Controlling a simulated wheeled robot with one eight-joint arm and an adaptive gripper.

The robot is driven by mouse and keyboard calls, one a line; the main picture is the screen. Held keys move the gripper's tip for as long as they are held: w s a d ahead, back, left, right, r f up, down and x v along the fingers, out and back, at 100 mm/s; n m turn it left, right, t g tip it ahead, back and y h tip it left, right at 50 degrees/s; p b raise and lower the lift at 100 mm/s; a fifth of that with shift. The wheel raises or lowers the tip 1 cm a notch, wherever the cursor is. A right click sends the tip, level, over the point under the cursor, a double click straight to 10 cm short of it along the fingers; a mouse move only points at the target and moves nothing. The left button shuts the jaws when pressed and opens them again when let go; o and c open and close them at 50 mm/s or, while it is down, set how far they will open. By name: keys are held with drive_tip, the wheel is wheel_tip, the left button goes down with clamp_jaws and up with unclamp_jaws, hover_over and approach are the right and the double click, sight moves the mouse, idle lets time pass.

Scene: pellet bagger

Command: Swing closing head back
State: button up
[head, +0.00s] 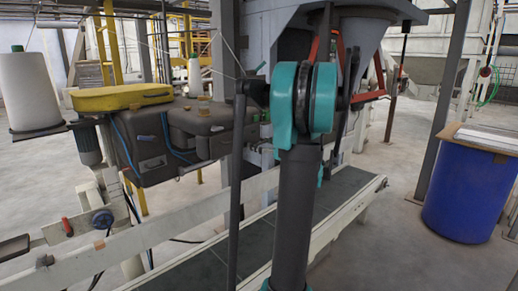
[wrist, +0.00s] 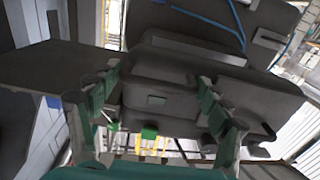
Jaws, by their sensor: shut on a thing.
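The closing head (head: 160,135) is a bulky dark brown machine body with a yellow cover on top, at the left in the head view. It hangs over the near side of the conveyor. In the wrist view the closing head (wrist: 205,35) fills the upper middle. My gripper (wrist: 157,98) has its green-padded fingers on both sides of a dark block-like part of the head, and is shut on it. In the head view my own arm stands in front and hides my gripper.
A conveyor (head: 245,242) with a dark belt and pale side rails runs below. A white thread cone (head: 28,92) stands at the far left. A blue drum (head: 465,190) stands at the right. A grey hopper frame (head: 250,40) rises behind my arm. Open floor lies between conveyor and drum.

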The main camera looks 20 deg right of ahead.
drive_tip(key=w+d+n+g+y, duration=0.1)
drive_tip(key=w+d, duration=0.2)
drive_tip(key=w, duration=0.6)
drive_tip(key=w+d+n+g+y, duration=0.1)
drive_tip(key=w+d, duration=0.3)
drive_tip(key=w, duration=0.5)
drive_tip(key=w+d+n+g+y, duration=0.1)
drive_tip(key=w+d+n+y, duration=0.1)
drive_tip(key=w, duration=0.7)
drive_tip(key=shift+w+d+r+g+y, duration=0.15)
drive_tip(key=shift+w+d+g+y, duration=0.2)
drive_tip(key=shift+d+y, duration=0.45)
drive_tip(key=shift+o, duration=0.8)
drive_tip(key=shift+w+d, duration=0.1)
drive_tip(key=shift+w, duration=0.2)
drive_tip(key=o, duration=1.2)
drive_tip(key=shift+w, duration=0.15)
drive_tip(key=shift+o, duration=0.2)
drive_tip(key=shift+d, duration=0.15)
drive_tip(key=v, duration=1.1)
drive_tip(key=shift+s, duration=0.4)
